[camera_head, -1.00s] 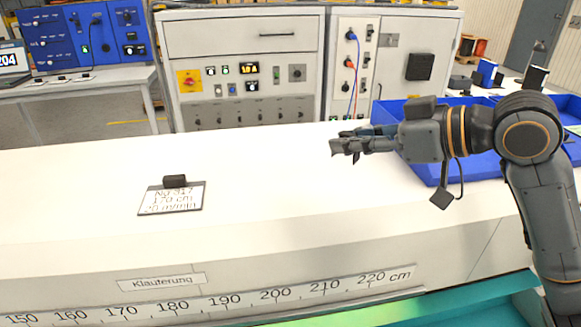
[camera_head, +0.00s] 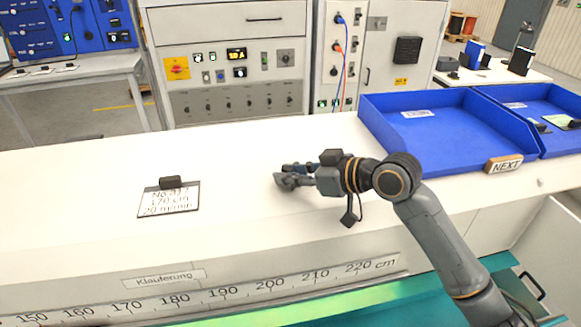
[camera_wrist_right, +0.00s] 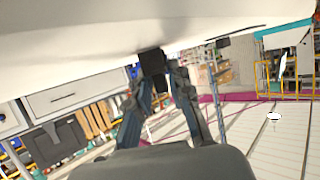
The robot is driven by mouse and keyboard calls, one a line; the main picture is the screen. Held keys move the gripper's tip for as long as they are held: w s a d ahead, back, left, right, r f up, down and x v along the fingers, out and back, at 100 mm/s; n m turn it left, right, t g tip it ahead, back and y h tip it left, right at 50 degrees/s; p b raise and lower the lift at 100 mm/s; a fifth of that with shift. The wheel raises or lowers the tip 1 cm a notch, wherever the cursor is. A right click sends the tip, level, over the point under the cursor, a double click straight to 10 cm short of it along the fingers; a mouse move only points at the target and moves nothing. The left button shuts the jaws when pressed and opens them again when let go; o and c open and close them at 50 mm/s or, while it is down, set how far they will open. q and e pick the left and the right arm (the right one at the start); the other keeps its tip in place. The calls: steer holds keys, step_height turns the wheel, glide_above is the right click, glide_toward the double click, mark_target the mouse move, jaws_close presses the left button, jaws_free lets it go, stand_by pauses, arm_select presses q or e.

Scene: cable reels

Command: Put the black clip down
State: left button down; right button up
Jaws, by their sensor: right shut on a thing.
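My right gripper (camera_head: 283,178) is low over the white worktop, right of the label card. In the right wrist view its two fingers (camera_wrist_right: 160,80) are shut on a small black clip (camera_wrist_right: 152,61). The clip is at the edge of the white surface in that view; whether it touches the worktop cannot be told. In the head view the held clip is hardly distinguishable from the dark fingers. My left gripper is not in view.
The label card (camera_head: 168,202) lies on the worktop (camera_head: 90,180) with another black block (camera_head: 171,182) at its top edge. A blue tray (camera_head: 440,135) with a NEXT sign (camera_head: 505,165) is at the right. The worktop between card and tray is clear, apart from my arm.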

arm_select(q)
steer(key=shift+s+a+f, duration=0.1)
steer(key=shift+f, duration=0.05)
arm_select(e)
steer(key=shift+f, duration=0.1)
steer(key=o, duration=0.9)
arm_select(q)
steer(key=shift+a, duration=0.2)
arm_select(e)
steer(key=shift+s+d, duration=0.1)
steer(key=shift+d, duration=0.1)
steer(key=b+v, duration=0.3)
steer(key=v, duration=0.7)
steer(key=shift+s+d+b, duration=0.2)
steer(key=shift+d+b, duration=0.05)
steer(key=shift+b, duration=0.05)
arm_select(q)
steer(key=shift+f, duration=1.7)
arm_select(e)
steer(key=shift+s+d+r, duration=0.25)
steer(key=shift+d+r, duration=0.05)
steer(key=shift+r, duration=0.15)
